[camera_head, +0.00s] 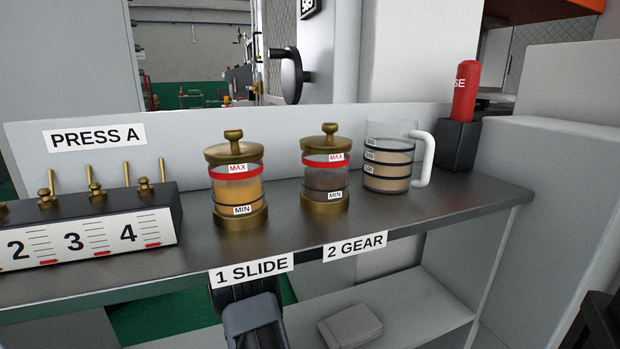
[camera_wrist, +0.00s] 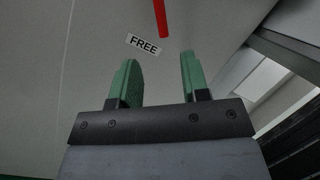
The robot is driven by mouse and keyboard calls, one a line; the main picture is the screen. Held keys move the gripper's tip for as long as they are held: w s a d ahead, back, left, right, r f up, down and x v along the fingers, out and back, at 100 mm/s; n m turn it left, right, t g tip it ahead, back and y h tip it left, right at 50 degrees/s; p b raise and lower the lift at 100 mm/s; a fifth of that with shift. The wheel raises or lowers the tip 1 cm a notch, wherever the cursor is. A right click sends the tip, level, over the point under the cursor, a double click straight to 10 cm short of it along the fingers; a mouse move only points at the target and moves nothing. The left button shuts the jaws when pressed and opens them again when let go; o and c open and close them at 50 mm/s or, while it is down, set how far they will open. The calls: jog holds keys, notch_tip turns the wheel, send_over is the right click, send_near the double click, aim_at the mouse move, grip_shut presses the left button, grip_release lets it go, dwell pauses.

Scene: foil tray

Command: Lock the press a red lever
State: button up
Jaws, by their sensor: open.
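A red lever (camera_wrist: 161,18) shows at the top edge of the wrist view, only its lower end in frame. A white label reading FREE (camera_wrist: 144,44) is on the pale grey panel below and left of it. My gripper (camera_wrist: 158,60) is open, its two green fingers apart with nothing between them. The lever's end lies beyond the fingertips, roughly above the gap between them in the picture. I cannot tell the distance to it. In the head view a PRESS A sign (camera_head: 97,137) is on the back panel; the lever by the FREE label is not identifiable there.
On the grey shelf (camera_head: 400,232) stand two brass-lidded glass jars (camera_head: 236,190) (camera_head: 326,180), a measuring jug (camera_head: 388,172) and a numbered block with brass valves (camera_head: 80,232). A red-handled item (camera_head: 464,92) stands in a black holder at right. A grey box (camera_head: 350,326) lies below.

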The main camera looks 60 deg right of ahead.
jog(key=b+x, duration=0.2)
jog(key=x, duration=1)
jog(key=shift+s, duration=0.3)
grip_shut()
